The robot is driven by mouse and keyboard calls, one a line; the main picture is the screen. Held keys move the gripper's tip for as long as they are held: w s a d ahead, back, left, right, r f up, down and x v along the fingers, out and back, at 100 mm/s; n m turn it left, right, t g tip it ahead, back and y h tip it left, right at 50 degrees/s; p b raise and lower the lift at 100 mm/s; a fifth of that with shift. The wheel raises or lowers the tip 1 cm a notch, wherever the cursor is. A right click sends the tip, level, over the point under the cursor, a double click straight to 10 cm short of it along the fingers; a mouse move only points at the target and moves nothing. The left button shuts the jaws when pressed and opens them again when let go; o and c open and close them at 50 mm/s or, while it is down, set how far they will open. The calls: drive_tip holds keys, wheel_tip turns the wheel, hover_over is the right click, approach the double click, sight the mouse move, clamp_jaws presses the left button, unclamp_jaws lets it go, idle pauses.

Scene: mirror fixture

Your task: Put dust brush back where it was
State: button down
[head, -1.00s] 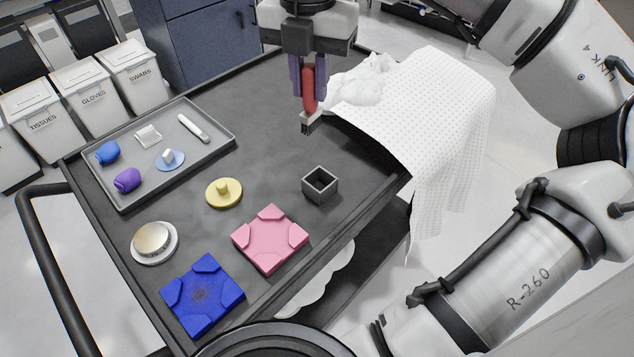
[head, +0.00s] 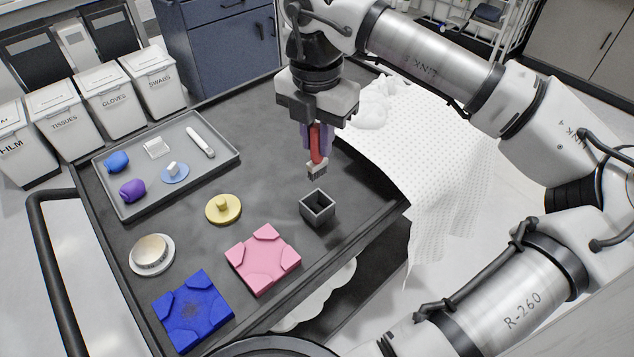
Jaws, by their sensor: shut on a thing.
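The dust brush (head: 317,158) has a red handle and a grey bristle head that points down. My gripper (head: 316,140) is shut on its handle and holds it above the cart top. The brush head hangs just above and behind a small square grey open-topped holder (head: 317,211), apart from it in the picture. The holder looks empty. The upper part of the handle is hidden between the purple fingers.
The dark cart top (head: 262,150) also bears a pink block (head: 263,260), a blue block (head: 193,312), a yellow knobbed disc (head: 223,209), a round cream pad (head: 151,254) and a grey tray (head: 226,160) with small items. A white cloth (head: 425,150) drapes over the right edge.

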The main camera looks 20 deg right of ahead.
wheel_tip(320, 180, down, 11)
drive_tip(key=shift+r+p, duration=0.2)
drive_tip(key=shift+p, duration=0.7)
drive_tip(key=shift+f, duration=0.45)
drive_tip(key=shift+f+b, duration=0.2)
drive_tip(key=shift+b, duration=0.1)
drive_tip(key=c, duration=1.3)
unclamp_jaws()
drive_tip(key=shift+r, duration=0.1)
drive_tip(key=shift+r, duration=0.1)
drive_tip(key=shift+r+p, duration=0.2)
drive_tip(key=shift+p, duration=0.3)
wheel_tip(320, 180, up, 12)
drive_tip(key=shift+f+b, duration=0.15)
drive_tip(key=shift+b, duration=1.1)
